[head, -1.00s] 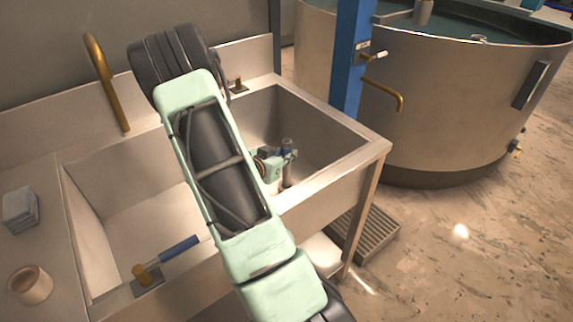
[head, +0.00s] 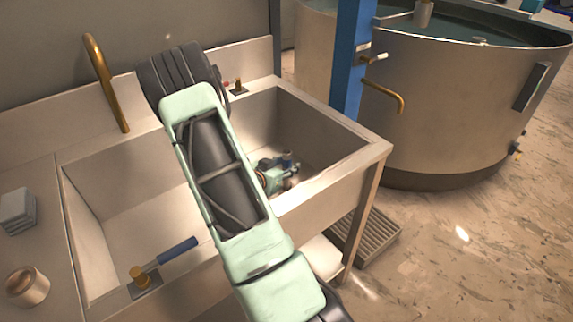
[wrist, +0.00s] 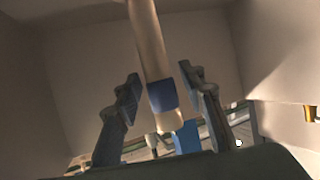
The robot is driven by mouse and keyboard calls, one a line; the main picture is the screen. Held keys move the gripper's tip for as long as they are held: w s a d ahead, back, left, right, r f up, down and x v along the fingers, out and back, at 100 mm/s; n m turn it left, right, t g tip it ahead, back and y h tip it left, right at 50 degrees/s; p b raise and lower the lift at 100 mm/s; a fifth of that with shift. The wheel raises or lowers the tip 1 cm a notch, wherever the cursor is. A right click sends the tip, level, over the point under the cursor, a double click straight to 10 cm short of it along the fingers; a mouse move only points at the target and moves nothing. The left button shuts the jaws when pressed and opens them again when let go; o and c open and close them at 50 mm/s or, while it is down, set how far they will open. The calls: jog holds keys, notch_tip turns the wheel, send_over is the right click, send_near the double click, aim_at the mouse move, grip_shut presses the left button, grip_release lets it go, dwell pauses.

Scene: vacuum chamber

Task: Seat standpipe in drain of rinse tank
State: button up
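The standpipe (wrist: 150,45) is a pale metal pipe with a blue band (wrist: 162,96). In the wrist view it runs from the top edge down between my gripper's fingers, slightly tilted in the picture. My gripper (wrist: 160,82) has its two dark fingers spread on either side of the band, with a narrow gap visible beside it; it looks open around the pipe. In the head view my gripper (head: 277,172) is low inside the right basin of the rinse tank (head: 330,195). A short part of the pipe (head: 291,182) shows beside it. The drain and the pipe's lower end are hidden.
The basin walls stand close around my gripper. A blue-handled valve (head: 177,250) lies at the front rim, left of my arm. A brass spout (head: 105,80) rises behind the left basin. A blue post (head: 350,60) and a large round tank (head: 450,110) stand at the right.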

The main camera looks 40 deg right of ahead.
jog(key=shift+r, duration=0.2)
jog(key=p+v, duration=0.1)
jog(key=v, duration=1.1)
